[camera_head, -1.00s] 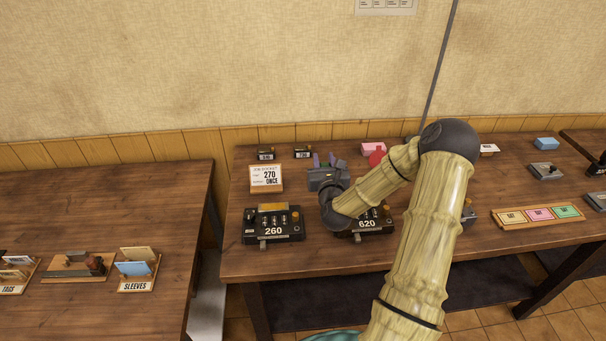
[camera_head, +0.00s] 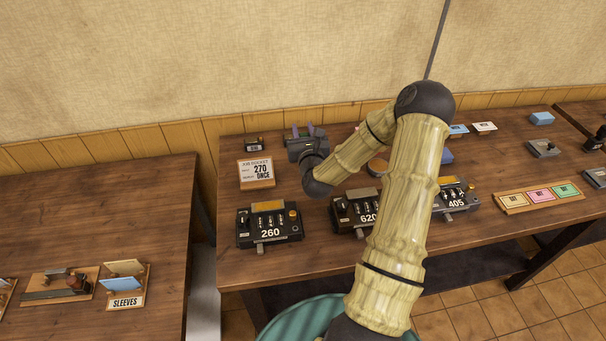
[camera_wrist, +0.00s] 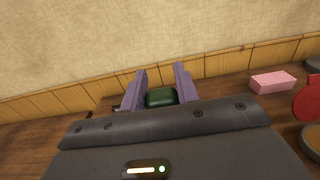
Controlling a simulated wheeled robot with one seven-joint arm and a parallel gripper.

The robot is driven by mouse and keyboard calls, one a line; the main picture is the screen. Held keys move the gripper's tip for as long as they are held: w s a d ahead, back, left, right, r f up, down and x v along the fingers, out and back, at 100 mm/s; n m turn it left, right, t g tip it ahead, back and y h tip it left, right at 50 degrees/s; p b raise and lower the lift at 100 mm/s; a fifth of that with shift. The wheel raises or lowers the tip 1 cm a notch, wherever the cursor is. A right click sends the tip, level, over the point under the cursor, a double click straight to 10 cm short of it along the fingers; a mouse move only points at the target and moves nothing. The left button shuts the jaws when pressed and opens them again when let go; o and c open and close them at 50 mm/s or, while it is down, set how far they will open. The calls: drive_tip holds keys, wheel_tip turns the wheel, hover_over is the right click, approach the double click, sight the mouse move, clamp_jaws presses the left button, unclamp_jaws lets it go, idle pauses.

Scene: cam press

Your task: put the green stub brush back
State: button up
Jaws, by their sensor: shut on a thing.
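My gripper (camera_head: 310,131) is over the back of the middle table, near the wood panelling, its purple fingers pointing toward the wall. In the wrist view the two fingers (camera_wrist: 161,84) are shut on a dark green block, the green stub brush (camera_wrist: 161,97). Only the brush's near, rounded end shows, low between the fingers. In the head view the brush is hidden behind the gripper body. I cannot tell whether it touches the table.
A small black holder (camera_head: 254,144) stands left of my gripper, and a 270 ONCE card (camera_head: 256,172) is in front of it. A pink block (camera_wrist: 272,81) lies to the right.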

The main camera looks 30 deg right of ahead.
wheel_tip(320, 180, down, 6)
drive_tip(key=shift+p, duration=0.4)
drive_tip(key=shift+f, duration=0.15)
drive_tip(key=shift+w+f+p, duration=0.15)
drive_tip(key=shift+f+p, duration=0.2)
drive_tip(key=shift+f, duration=1.5)
drive_tip(key=shift+f, duration=0.2)
drive_tip(key=o, duration=1)
drive_tip(key=shift+c, duration=0.2)
